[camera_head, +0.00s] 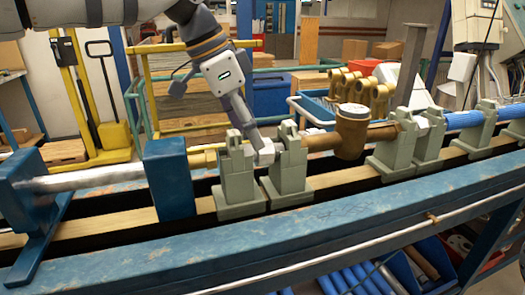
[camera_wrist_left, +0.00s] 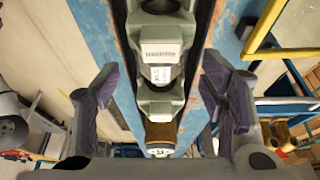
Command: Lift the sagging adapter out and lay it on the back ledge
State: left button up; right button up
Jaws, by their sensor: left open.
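In the head view the left gripper (camera_head: 256,143) reaches down from behind the bench toward the gap. My right gripper is not in view.
Grey-green supports (camera_head: 238,185) flank the gap. A brass meter (camera_head: 351,132) stands to the right, a blue block (camera_head: 170,180) to the left. The blue bench rail (camera_head: 330,225) runs along the front. A yellow rail frame (camera_head: 190,125) and blue basket (camera_head: 316,108) stand behind.

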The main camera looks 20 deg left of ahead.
aim_at(263, 152)
pick_arm(q)
jog(key=x, duration=0.5)
jog(key=shift+w, duration=0.1)
jog(key=c, duration=1.5)
